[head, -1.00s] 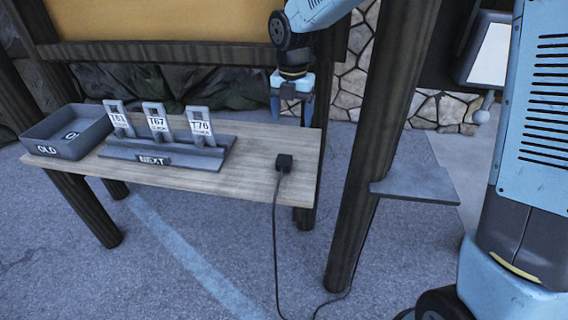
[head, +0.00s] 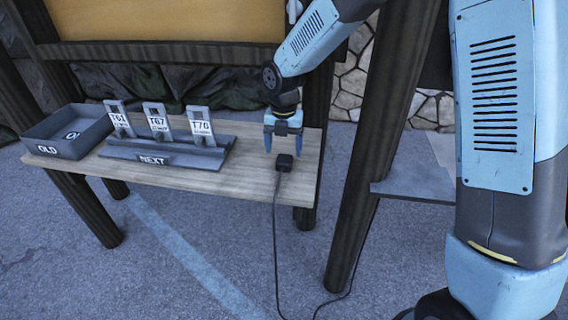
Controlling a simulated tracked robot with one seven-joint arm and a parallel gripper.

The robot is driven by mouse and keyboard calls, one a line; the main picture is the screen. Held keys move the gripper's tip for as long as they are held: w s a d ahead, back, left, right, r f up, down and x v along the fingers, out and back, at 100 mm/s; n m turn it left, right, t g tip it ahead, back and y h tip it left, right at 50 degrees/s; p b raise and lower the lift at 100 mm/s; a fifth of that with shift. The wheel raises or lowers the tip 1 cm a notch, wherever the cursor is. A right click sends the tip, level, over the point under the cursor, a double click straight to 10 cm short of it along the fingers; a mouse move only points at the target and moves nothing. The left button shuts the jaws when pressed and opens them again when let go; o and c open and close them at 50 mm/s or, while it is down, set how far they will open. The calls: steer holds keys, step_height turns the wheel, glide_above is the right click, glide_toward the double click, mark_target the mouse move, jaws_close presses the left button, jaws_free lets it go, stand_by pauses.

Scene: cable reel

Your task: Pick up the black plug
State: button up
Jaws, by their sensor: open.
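The black plug (head: 284,162) lies near the right end of the wooden table, close to its front edge. Its dark cable (head: 276,235) hangs over the edge down to the ground. My gripper (head: 283,144) points down just behind and above the plug in the picture. Its blue fingers are apart, one on each side of the plug's line. Nothing shows between them. I cannot tell the exact height gap between the fingertips and the plug.
On the table (head: 230,183) a grey rack (head: 170,158) marked NEXT holds tagged pieces. A grey tray (head: 62,148) marked OLD stands at the left end. A dark post (head: 365,170) with a small grey shelf (head: 420,185) stands to the right of the table.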

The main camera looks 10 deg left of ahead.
mark_target(284, 158)
step_height(284, 158, down, 5)
steer(key=shift+d+f, duration=0.1)
stand_by(0.3)
steer(key=c, duration=1)
